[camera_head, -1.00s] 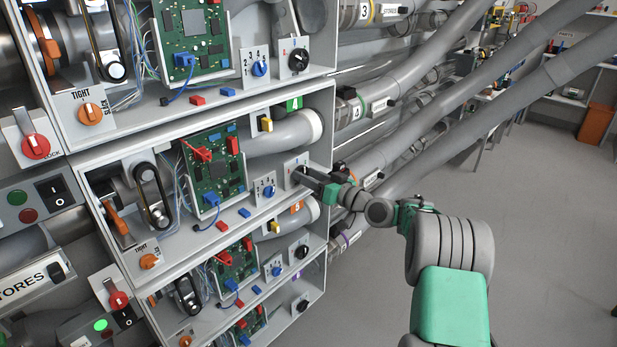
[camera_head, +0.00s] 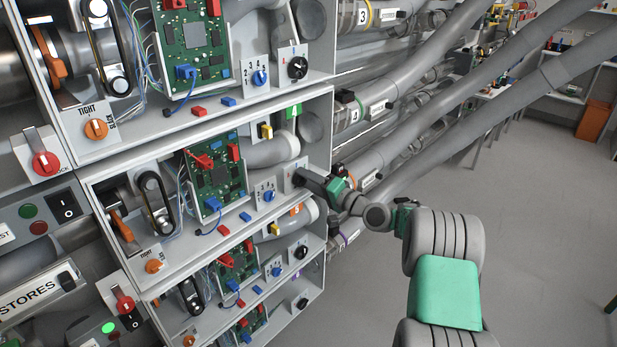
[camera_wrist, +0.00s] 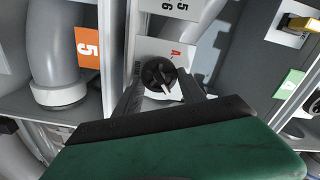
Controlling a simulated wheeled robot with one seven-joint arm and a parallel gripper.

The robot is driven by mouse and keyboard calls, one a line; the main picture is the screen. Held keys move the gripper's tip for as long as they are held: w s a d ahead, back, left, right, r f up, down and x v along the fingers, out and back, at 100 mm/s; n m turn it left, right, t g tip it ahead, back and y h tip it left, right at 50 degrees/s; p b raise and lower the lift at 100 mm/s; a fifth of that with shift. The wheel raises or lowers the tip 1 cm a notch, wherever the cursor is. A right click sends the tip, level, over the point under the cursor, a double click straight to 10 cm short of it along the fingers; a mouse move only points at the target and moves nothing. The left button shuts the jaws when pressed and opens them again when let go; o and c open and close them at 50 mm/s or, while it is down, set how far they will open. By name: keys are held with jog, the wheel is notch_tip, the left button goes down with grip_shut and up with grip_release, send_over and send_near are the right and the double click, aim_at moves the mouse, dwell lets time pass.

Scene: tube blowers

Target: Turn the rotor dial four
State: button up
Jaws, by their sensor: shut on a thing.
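The rotor dial is a black round knob (camera_wrist: 158,74) with a white pointer mark, on a white plate (camera_wrist: 150,50) with a red letter, in the wrist view. The pointer slants toward the picture's lower right. My gripper (camera_wrist: 160,88) has one finger on each side of the knob and is shut on it. In the head view my gripper (camera_head: 304,178) reaches from the right to the dial plate (camera_head: 289,172) in the bay with the green number tag (camera_head: 293,111); its fingers mostly hide the knob there. A curved grey pipe (camera_head: 272,151) lies behind the plate.
A white plate with a blue selector knob (camera_head: 268,196) stands just left of the dial. A green circuit board (camera_head: 216,175) stands further left. Similar bays lie above and below. Thick grey pipes (camera_head: 440,125) run close behind my arm; open floor lies right.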

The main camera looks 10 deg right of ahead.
jog(key=shift+r+m, duration=0.1)
jog(key=shift+m, duration=0.6)
jog(key=shift+p, duration=0.3)
jog(key=o, duration=1.3)
jog(key=shift+o, duration=0.3)
jog(key=shift+f, duration=0.25)
